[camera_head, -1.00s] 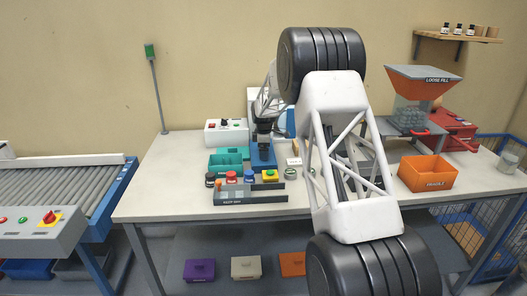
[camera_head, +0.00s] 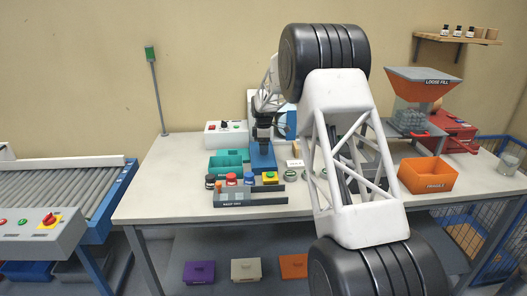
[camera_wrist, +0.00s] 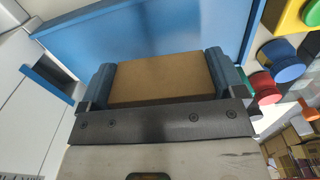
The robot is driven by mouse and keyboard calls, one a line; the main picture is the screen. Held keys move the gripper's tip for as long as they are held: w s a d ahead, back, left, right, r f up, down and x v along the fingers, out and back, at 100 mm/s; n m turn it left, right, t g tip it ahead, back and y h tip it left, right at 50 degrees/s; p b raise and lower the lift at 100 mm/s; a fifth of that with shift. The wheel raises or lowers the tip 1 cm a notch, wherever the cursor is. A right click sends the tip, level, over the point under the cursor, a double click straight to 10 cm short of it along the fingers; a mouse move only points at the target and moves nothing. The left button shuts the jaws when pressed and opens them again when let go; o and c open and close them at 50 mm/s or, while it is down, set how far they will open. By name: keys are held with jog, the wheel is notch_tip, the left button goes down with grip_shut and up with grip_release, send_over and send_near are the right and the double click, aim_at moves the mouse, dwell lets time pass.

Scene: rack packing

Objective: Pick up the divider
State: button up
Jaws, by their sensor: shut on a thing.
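The divider (camera_wrist: 163,80) is a flat brown cardboard-like piece. In the wrist view it sits between the two blue-grey fingers of my gripper (camera_wrist: 160,82), which is shut on it. A blue panel with a raised edge (camera_wrist: 150,30) lies just beyond the divider. In the head view my gripper (camera_head: 264,136) is small and dark, at the blue stand (camera_head: 262,158) on the bench. The divider cannot be made out in the head view, and I cannot tell whether it touches the stand.
Teal bins (camera_head: 226,161) stand left of the blue stand. An orange bin (camera_head: 428,174) and the loose-fill hopper (camera_head: 423,86) stand at right. The bench's left end is clear.

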jog(key=s, duration=0.5)
jog(key=s+d+r, duration=0.1)
jog(key=s, duration=1)
jog(key=shift+d+r, duration=0.2)
jog(key=shift+r, duration=0.1)
dwell(0.4)
jog(key=r+m, duration=0.1)
jog(key=d+m, duration=0.1)
jog(key=m, duration=0.1)
jog(key=d+r+m, duration=0.1)
jog(key=shift+w+r+m, duration=0.25)
jog(key=shift+r+m, duration=0.05)
jog(key=shift+r, duration=0.05)
jog(key=d+r+m, duration=0.5)
jog(key=r+m, duration=0.2)
jog(key=m, duration=0.5)
jog(key=shift+w+d+m, duration=0.15)
jog(key=shift+m, duration=0.25)
jog(key=shift+r, duration=0.1)
